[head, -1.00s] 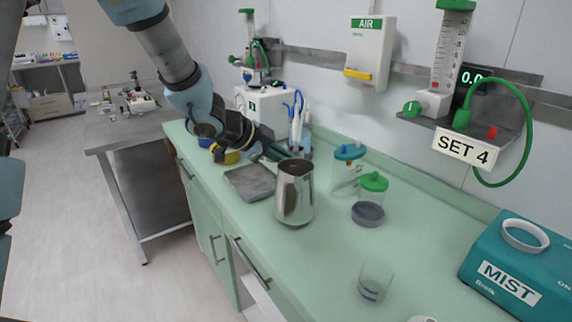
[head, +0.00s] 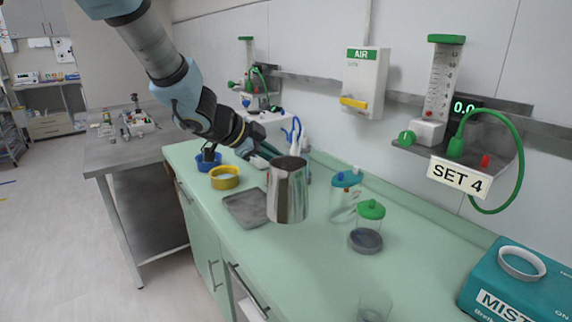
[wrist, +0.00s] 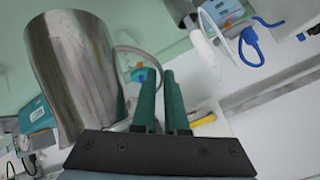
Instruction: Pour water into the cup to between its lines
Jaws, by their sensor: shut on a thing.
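A shiny metal jug (head: 288,192) hangs upright in the head view, a little above the green counter. My gripper (head: 268,153) is shut on it from behind and left, where the handle is mostly hidden. In the wrist view the jug (wrist: 75,75) stands left of the green fingers of my gripper (wrist: 160,95). The inside of the jug and any water in it do not show. A clear cup (head: 375,307) stands on the counter at the bottom edge of the head view, partly cut off. Its lines are not readable.
A green-lidded jar (head: 370,212) and a blue-lidded jar (head: 344,180) stand right of the jug. A grey tray (head: 236,212) lies to its left, with a yellow bowl (head: 224,184) behind. The teal MIST box (head: 525,285) is at right. Counter before the jug is clear.

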